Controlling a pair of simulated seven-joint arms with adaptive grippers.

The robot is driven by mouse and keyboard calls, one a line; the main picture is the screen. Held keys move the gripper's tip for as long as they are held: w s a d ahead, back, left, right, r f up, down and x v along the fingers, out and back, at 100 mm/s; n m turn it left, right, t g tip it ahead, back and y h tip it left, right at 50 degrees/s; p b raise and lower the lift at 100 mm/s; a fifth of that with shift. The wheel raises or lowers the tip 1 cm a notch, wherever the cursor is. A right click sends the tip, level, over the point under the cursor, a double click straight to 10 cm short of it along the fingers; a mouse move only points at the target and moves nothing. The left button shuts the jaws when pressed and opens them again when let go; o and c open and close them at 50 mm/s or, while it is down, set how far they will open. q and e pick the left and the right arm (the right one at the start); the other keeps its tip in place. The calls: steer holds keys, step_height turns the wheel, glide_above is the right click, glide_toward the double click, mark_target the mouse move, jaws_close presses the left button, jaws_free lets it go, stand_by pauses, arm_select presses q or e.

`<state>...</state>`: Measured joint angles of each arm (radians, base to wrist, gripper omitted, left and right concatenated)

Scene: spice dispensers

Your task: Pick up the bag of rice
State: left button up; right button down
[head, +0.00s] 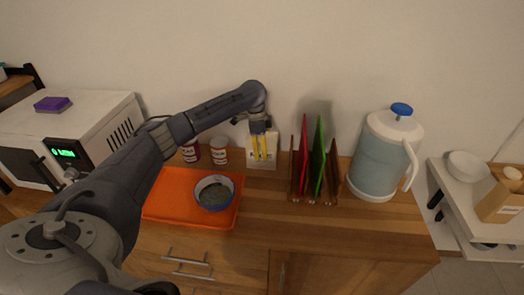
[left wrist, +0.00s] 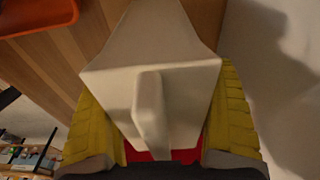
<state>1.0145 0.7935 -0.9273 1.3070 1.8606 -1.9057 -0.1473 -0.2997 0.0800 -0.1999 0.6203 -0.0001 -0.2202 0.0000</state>
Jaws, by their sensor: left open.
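The bag of rice (head: 273,150), a pale white package, stands upright on the wooden counter against the wall, left of the red and green boards. In the left wrist view the white bag (left wrist: 190,90) fills the middle, with a flap facing the camera and some red at its lower edge. My left gripper (head: 260,157) is open, its yellow fingers pointing down at the bag. In the left wrist view the fingers lie on either side of the bag; I cannot tell whether they touch it. My right gripper is out of view.
An orange tray (head: 159,207) with a blue-rimmed bowl (head: 214,192) and two spice jars (head: 220,152) are left of the bag. A rack (head: 314,199) holding red and green boards stands close right. A large jug (head: 377,158) is farther right. Open counter lies in front.

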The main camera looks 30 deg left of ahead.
arm_select(q)
steer(key=shift+f, duration=0.25)
stand_by(0.5)
steer(key=shift+c, duration=0.2)
steer(key=c, duration=1.5)
steer(key=shift+r, duration=0.1)
steer(key=shift+c, duration=0.7)
steer(key=shift+r, duration=0.1)
